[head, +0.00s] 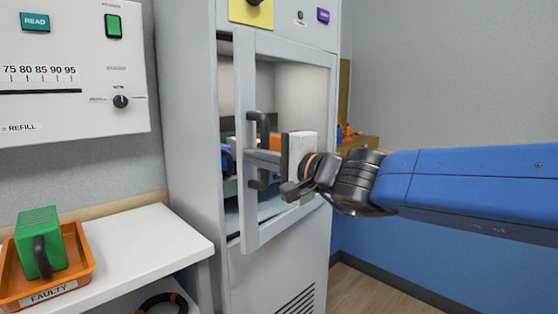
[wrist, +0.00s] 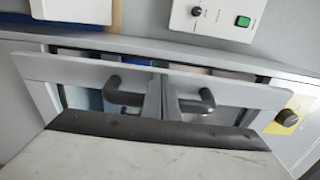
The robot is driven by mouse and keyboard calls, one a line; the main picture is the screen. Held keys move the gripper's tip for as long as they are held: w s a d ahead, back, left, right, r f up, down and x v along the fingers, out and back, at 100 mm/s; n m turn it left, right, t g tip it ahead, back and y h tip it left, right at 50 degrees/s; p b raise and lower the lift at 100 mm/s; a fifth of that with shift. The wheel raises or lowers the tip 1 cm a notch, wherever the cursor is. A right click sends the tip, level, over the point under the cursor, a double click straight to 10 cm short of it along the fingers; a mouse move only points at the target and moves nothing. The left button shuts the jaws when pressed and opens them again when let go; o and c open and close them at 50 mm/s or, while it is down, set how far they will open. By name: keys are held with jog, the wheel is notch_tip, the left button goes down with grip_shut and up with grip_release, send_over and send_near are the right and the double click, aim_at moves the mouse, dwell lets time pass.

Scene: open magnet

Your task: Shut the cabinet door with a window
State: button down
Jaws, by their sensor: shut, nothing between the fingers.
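The cabinet door with a window (head: 249,215) stands ajar, its free left edge out from the cabinet (head: 190,130). It also shows in the wrist view (wrist: 75,68), with a gap along its far edge. Its dark handle (head: 264,183) is a C-shaped bar, seen too in the wrist view (wrist: 205,104). My gripper (head: 252,157) is shut and empty in front of the door, its fingers pointing at the door across the middle of the handle. In the wrist view the fingers (wrist: 161,90) hide the handle's middle; I cannot tell whether they touch it or the door.
Blue, green and orange items sit inside the cabinet. At left, a white bench (head: 150,240) holds an orange tray (head: 80,276) marked FAULTY with a green block (head: 40,240). A white control panel (head: 75,110) hangs above. Floor (head: 375,290) at lower right looks clear.

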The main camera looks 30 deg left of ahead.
jog(key=shift+x, duration=1.75)
jog(key=shift+s, duration=0.15)
